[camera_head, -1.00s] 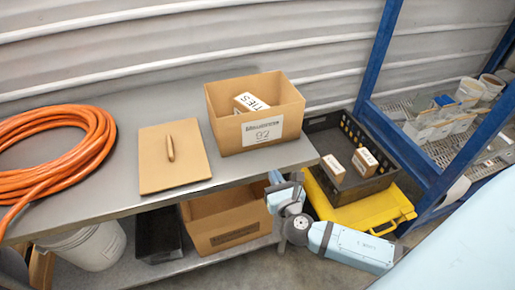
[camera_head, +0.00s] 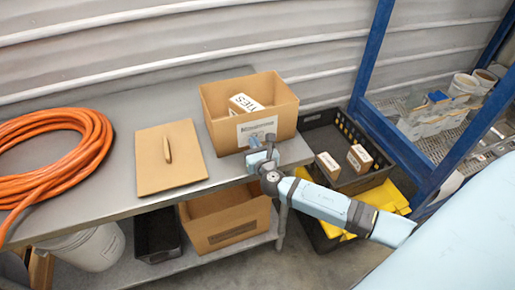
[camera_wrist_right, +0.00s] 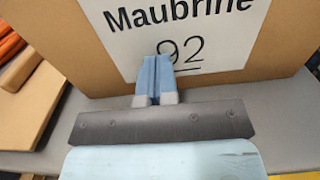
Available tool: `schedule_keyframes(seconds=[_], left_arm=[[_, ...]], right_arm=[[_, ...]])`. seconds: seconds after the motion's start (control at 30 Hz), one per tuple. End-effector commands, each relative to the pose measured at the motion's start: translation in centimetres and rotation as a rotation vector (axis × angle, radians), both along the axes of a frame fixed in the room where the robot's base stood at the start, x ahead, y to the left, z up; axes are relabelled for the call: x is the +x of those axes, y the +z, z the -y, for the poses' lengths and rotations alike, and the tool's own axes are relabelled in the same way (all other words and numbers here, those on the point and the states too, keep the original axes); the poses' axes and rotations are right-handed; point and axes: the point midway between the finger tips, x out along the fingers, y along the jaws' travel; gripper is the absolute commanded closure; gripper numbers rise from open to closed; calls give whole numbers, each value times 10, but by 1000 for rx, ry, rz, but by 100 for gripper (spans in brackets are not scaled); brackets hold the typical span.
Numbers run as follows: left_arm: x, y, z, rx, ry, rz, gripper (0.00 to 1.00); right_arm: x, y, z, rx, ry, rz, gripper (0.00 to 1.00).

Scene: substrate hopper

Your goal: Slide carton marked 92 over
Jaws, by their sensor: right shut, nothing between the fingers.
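The carton marked 92 (camera_head: 222,98) is an open-topped brown box on the grey table near its right end, with a white-and-black item (camera_head: 245,103) inside. In the right wrist view its front face (camera_wrist_right: 90,70) fills the upper part, with a label (camera_wrist_right: 210,35) reading "Maubrine 92". My right gripper (camera_head: 262,140) is at the carton's front face, over the table's front edge. Its fingers (camera_wrist_right: 156,62) are shut, empty and in front of the label's lower part; I cannot tell whether they touch it. My left gripper is not in view.
A flat brown lid (camera_head: 185,160) with a handle lies left of the carton, and a coiled orange hose (camera_head: 75,170) farther left. A black crate (camera_head: 360,185) with two small boxes stands on a yellow case at right, near a blue-framed rack (camera_head: 372,60). Bare table (camera_head: 150,100) lies behind the lid.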

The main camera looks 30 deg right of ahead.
Motion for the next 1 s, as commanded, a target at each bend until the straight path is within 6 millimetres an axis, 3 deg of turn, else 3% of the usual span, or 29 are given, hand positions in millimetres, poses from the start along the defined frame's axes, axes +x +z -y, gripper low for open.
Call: schedule_keyframes(seconds=[0.33, 0.43, 0.67, 1.0], left_arm=[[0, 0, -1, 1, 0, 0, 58], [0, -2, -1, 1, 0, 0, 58], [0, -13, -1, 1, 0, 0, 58], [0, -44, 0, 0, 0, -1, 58]], right_arm=[[1, 0, 0, 0, 0, 0, 100], [10, 0, 2, 0, 0, 1, 100], [71, -1, 17, -1, -2, 4, 100], [164, -4, 39, -2, -1, 3, 100]])
